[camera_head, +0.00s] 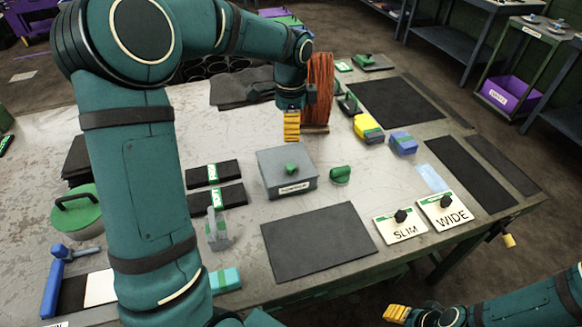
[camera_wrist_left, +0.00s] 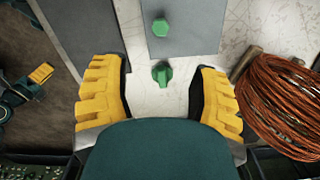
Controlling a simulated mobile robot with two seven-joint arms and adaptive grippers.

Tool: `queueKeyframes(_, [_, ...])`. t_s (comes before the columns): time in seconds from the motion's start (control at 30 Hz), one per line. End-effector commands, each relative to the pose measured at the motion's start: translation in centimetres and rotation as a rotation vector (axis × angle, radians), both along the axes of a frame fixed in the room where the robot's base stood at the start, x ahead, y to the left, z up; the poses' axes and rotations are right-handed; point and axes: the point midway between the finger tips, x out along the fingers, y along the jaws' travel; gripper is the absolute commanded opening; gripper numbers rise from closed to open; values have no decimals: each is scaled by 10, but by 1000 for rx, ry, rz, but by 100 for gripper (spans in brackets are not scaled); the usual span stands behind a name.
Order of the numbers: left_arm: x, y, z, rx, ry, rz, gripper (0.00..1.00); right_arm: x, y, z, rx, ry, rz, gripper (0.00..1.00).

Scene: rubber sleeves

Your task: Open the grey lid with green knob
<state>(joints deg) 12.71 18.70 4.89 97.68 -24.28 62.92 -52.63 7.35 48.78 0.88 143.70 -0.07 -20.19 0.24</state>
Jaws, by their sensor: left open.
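The grey lid (camera_head: 272,162) with its green knob (camera_head: 291,168) lies closed on a grey box (camera_head: 295,190) with a label on its front, mid-table. In the left wrist view the lid (camera_wrist_left: 195,35) and its round green knob (camera_wrist_left: 160,27) are at the top, beyond the fingers. My left gripper (camera_head: 292,126) is above the table, behind the box in the head view. Its yellow fingers are wide apart and empty in the left wrist view (camera_wrist_left: 160,95). My right gripper (camera_head: 396,313) is low at the bottom right, off the table's front edge, away from the lid.
A separate green knob piece (camera_head: 340,175) stands just right of the box; it also shows between my left fingers (camera_wrist_left: 162,73). An orange cable spool (camera_head: 319,85) stands beside my left gripper. A dark mat (camera_head: 318,242) lies in front. SLIM (camera_head: 400,228) and WIDE (camera_head: 447,212) plates are at right.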

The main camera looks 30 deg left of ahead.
Motion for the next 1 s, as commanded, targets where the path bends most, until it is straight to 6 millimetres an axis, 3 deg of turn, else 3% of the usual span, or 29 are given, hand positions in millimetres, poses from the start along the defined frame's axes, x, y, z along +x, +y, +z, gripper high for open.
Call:
queueKeyframes(0.27, [0,0,-24,0,2,1,61,0,0,-10,0,0,2,47])
queueKeyframes(0.7, [-1,0,-108,-1,4,1,61,4,0,-32,-2,-10,1,47])
queueKeyframes(1.0, [0,0,-140,-1,1,1,61,6,0,-39,-2,-14,-1,47])
